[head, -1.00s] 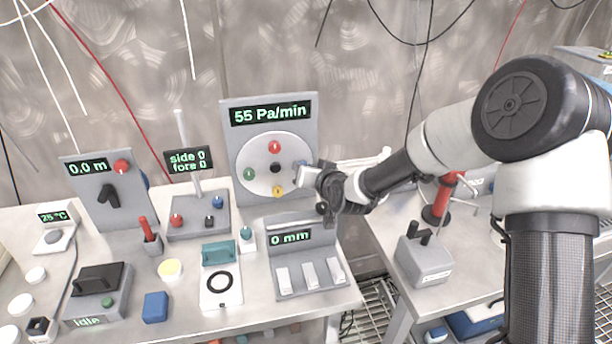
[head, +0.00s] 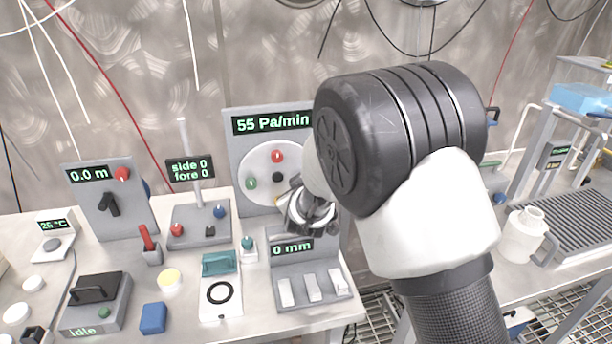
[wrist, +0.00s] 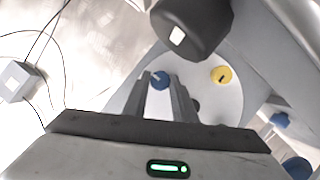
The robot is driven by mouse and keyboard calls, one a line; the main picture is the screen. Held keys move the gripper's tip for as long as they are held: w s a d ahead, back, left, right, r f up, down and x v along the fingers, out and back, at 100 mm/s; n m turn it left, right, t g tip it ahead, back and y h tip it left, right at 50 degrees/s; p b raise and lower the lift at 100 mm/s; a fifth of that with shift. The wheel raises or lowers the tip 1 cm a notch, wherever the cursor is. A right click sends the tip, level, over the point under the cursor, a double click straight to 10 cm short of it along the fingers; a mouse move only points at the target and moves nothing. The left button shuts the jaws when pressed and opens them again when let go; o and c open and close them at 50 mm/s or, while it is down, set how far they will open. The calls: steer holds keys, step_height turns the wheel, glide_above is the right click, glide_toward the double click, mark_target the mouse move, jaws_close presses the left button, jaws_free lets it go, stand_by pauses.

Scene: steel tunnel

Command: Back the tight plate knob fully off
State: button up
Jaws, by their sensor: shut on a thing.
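The upright panel (head: 236,155) reads "55 Pa/min" and carries a round white plate (head: 262,160). On the plate are a red knob (head: 278,156), a green knob (head: 251,183) and a black centre piece (head: 278,177). In the wrist view, my gripper (wrist: 160,84) is shut on the blue knob (wrist: 160,79), with a finger on either side. The yellow knob (wrist: 221,74) shows just right of it. Whether the blue knob has turned cannot be told.
A "0 mm" box (head: 293,248) with white keys stands below the plate. A dark rounded block (wrist: 193,25) is close above the fingers in the wrist view. My arm covers the head view's centre right. A white jug (head: 525,240) stands at right.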

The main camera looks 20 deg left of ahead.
steer(key=shift+n+t+h+p, duration=0.35)
steer(key=shift+n+p, duration=0.2)
steer(key=shift+n, duration=0.25)
steer(key=shift+f, duration=0.1)
steer(key=o, duration=1)
steer(key=shift+o, duration=0.2)
steer(key=shift+s, duration=0.1)
steer(key=p+v, duration=0.2)
steer(key=v, duration=1.5)
steer(key=shift+s, duration=0.2)
